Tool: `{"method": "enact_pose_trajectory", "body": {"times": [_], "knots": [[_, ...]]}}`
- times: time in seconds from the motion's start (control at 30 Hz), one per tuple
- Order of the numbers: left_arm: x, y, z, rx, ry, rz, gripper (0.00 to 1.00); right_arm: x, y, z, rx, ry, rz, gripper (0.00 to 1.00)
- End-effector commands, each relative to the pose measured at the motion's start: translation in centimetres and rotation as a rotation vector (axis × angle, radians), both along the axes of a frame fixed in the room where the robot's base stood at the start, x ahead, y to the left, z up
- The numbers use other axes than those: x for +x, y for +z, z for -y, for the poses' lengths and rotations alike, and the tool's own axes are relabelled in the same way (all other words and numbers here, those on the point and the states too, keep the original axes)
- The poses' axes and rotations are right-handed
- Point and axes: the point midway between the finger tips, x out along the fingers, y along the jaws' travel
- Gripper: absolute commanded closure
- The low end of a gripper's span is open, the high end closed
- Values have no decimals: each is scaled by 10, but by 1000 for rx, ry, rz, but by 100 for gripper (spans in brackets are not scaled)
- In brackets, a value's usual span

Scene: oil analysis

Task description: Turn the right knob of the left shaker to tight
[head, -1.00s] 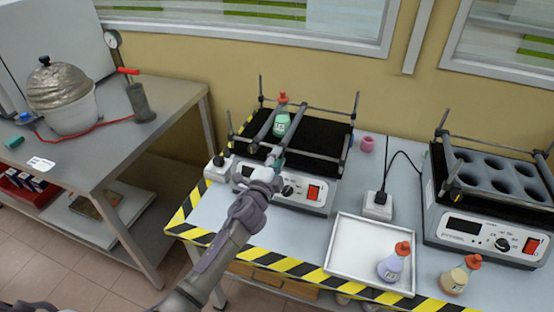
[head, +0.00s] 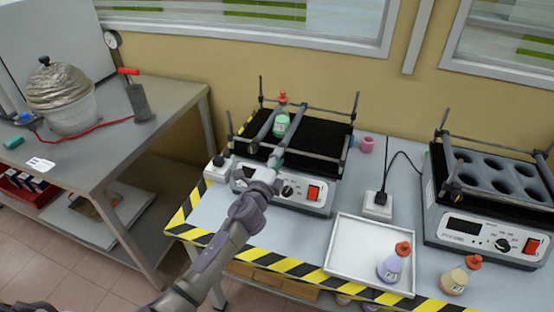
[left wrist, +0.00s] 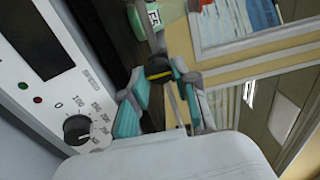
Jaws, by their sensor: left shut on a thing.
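The left shaker (head: 318,206) stands on the white table, with a black platform, metal bars, a display, a dial and a red switch. My left gripper (head: 274,161) is at its front bar, above the panel between display and dial. In the left wrist view, the teal finger pads of my left gripper (left wrist: 162,98) are closed around a dark knob with a yellow band (left wrist: 158,72). The fingers partly hide this knob. In the head view the gripper covers it. A green flask with a red stopper (head: 281,125) stands between the bars. My right gripper is not in view.
A second shaker (head: 465,229) stands at the right. A white tray (head: 345,250) with a purple flask (head: 391,266) lies in front, beside a yellow flask (head: 455,280). A power socket (head: 377,206) and a pink item (head: 366,144) are right of the left shaker.

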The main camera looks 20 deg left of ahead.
Motion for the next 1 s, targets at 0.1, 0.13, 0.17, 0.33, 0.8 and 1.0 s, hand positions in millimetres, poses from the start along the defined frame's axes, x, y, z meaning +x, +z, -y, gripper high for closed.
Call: {"method": "enact_pose_trajectory", "body": {"times": [0.1, 0.13, 0.17, 0.33, 0.8, 1.0], "knots": [[0, -1, 0, 1, 0, -2, 56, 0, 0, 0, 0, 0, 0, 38], [0, -1, 0, 1, 0, -2, 51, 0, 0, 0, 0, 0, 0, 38], [0, -1, 0, 1, 0, -2, 46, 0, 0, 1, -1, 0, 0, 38], [0, -1, 0, 0, 0, -1, 46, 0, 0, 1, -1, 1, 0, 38], [-52, -2, -2, -1, 0, -3, 46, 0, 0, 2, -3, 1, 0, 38], [-93, -2, -3, 0, 0, -3, 46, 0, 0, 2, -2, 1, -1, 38]]}}
